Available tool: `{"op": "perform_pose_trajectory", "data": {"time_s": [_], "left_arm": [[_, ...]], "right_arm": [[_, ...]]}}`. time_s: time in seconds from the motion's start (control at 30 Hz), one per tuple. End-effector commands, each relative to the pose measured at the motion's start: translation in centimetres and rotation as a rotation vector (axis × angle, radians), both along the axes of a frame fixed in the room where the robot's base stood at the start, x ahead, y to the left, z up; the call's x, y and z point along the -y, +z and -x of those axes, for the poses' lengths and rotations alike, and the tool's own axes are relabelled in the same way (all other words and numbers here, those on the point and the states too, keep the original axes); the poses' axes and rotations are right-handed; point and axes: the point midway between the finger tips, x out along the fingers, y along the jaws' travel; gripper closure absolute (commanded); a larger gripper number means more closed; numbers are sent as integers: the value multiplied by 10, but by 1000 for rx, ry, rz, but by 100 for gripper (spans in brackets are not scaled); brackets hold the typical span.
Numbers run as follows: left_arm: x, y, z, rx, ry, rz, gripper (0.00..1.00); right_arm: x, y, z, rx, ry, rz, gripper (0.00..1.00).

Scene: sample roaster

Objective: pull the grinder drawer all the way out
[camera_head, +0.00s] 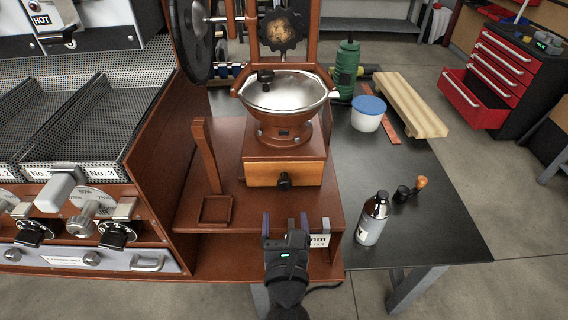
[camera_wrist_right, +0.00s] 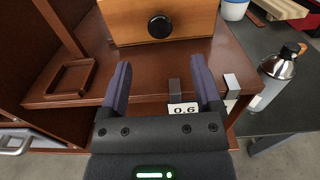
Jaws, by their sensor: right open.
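The grinder (camera_head: 283,125) stands on a reddish-brown wooden stand, with a silver bowl-shaped top. Its drawer (camera_head: 262,174) is a lighter wood front with a round black knob (camera_head: 285,181), and it looks closed. The drawer front (camera_wrist_right: 190,22) and the knob (camera_wrist_right: 160,26) also show at the top of the right wrist view. My right gripper (camera_head: 285,222) is open and empty, in front of and below the knob, apart from it. Its two fingers (camera_wrist_right: 164,85) point toward the drawer in the wrist view. My left gripper is not in view.
A small square wooden tray (camera_head: 216,210) with an upright post sits left of the drawer. A white label block (camera_head: 320,240) is at the stand's front edge.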

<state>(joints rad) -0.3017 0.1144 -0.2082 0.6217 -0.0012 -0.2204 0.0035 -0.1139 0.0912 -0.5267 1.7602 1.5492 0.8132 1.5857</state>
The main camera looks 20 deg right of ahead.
Motion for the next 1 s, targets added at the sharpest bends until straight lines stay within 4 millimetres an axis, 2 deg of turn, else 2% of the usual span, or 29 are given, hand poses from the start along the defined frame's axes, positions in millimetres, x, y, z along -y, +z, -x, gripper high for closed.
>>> {"op": "perform_pose_trajectory", "data": {"time_s": [0.2,0.4,0.57,0.8,0.87,1.0], "left_arm": [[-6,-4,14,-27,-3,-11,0],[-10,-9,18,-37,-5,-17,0],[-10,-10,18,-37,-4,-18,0],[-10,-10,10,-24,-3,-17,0],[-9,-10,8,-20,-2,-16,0],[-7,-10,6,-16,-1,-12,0]], "right_arm": [[14,0,-47,5,-1,2,18],[23,-1,-80,0,-1,2,18],[26,0,-91,1,0,1,18],[27,0,-92,0,0,1,18],[27,0,-92,0,0,1,29],[27,0,-92,0,0,1,58]]}}
